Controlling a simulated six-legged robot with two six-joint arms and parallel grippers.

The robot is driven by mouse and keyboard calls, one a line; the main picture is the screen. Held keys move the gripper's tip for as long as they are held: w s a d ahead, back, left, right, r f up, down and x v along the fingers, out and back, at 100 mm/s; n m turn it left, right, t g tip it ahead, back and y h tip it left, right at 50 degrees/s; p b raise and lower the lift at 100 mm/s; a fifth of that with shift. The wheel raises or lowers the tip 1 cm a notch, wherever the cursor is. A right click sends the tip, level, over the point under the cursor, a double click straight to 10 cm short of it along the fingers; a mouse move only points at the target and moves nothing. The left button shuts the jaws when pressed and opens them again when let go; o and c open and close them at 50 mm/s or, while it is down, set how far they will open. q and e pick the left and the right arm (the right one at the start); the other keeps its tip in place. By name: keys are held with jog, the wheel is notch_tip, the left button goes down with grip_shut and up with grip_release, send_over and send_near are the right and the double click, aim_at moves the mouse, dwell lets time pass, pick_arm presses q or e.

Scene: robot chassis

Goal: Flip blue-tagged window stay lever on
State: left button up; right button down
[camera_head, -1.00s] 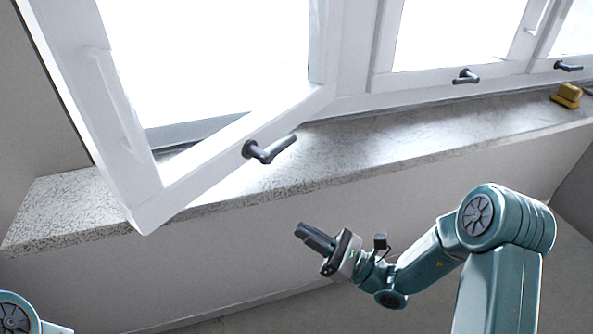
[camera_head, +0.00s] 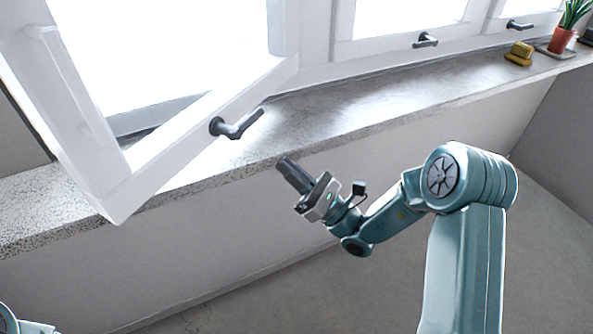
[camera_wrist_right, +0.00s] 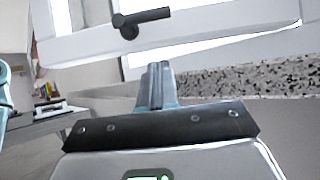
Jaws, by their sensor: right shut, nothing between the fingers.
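A dark lever handle (camera_head: 235,125) sits on the lower rail of the white window sash (camera_head: 185,140), which stands open over the sill. The lever also shows in the right wrist view (camera_wrist_right: 140,20), above and beyond the fingers. I see no blue tag on it. Two more dark levers are on the windows to the right, a middle one (camera_head: 425,41) and a far one (camera_head: 519,25). My right gripper (camera_head: 285,165) is shut and empty, below and right of the open sash's lever and apart from it. Its closed fingers (camera_wrist_right: 158,85) point toward the sash. My left gripper is out of the frame.
A speckled stone sill (camera_head: 400,115) runs under the windows. A yellow object (camera_head: 520,53) and a potted plant (camera_head: 562,38) stand at its right end. The open sash's corner (camera_head: 115,205) juts past the sill's front edge.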

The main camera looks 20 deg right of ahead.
jog(key=x, duration=0.6)
jog(key=shift+s, duration=0.1)
jog(key=r, duration=0.1)
jog(key=r+p, duration=0.1)
jog(key=r, duration=0.1)
jog(key=shift+w+a+r, duration=0.1)
jog(key=shift+w+r, duration=0.1)
jog(key=shift+r, duration=0.05)
jog(key=shift+n, duration=0.3)
jog(key=n+g+y, duration=0.1)
jog(key=n, duration=0.1)
jog(key=r+n+g+y+b, duration=0.1)
jog(key=n, duration=0.1)
jog(key=r+n+g+y+b, duration=0.1)
jog(key=n+g, duration=0.1)
jog(key=shift+w+d+n+y, duration=0.25)
jog(key=shift+d+n+y, duration=0.05)
jog(key=shift+d, duration=0.1)
notch_tip(320, 180, up, 7)
jog(key=s+a+n+g+h+b, duration=0.1)
jog(key=s+a+n+g+b, duration=0.1)
jog(key=n+g, duration=0.8)
jog(key=shift+a+n+h+b, duration=0.4)
jog(key=shift+n+b, duration=0.15)
jog(key=shift+n, duration=3.45)
